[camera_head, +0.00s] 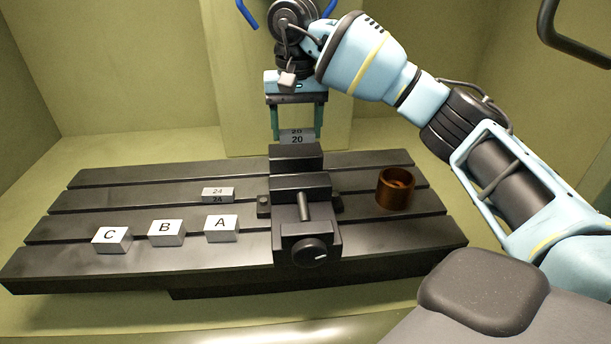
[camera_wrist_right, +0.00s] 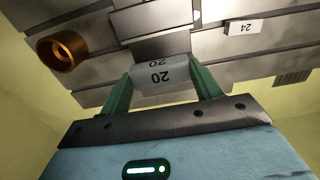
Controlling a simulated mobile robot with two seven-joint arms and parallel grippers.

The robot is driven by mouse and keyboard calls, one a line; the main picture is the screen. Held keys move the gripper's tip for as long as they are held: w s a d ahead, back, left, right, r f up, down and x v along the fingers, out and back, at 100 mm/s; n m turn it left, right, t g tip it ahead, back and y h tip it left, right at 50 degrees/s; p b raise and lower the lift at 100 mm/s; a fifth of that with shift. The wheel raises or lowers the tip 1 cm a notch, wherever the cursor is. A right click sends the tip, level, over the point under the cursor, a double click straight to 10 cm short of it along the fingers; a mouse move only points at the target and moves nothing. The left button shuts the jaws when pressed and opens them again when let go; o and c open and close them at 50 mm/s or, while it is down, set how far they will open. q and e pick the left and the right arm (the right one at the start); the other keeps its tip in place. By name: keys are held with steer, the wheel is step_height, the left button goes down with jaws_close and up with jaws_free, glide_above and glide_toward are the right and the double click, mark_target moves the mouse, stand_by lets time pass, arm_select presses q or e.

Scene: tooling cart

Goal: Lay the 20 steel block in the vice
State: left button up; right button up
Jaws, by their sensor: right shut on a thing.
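The steel block marked 20 (camera_head: 297,137) is a grey block held between the green fingers of my right gripper (camera_head: 299,124), behind the top of the vice in the head view. The right wrist view also shows the block (camera_wrist_right: 161,76) between both fingertips (camera_wrist_right: 162,86). The black vice (camera_head: 300,187) stands on the slotted table, its screw knob facing the front. I cannot tell from these views whether the block touches the vice. My left gripper is in neither view.
A block marked 24 (camera_head: 217,194) lies left of the vice. White blocks A (camera_head: 221,228), B (camera_head: 167,232) and C (camera_head: 111,239) stand at the table's front left. A brown cup (camera_head: 395,188) stands right of the vice. The slotted table (camera_head: 110,205) has free room at back left.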

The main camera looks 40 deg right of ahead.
mark_target(298, 166)
steer(key=shift+f, duration=4.85)
steer(key=shift+f, duration=0.2)
steer(key=o, duration=1.2)
steer(key=shift+c, duration=0.2)
steer(key=shift+o, duration=0.2)
steer(key=shift+r, duration=0.15)
step_height(298, 166, up, 12)
steer(key=shift+r, duration=0.1)
steer(key=shift+s, duration=0.1)
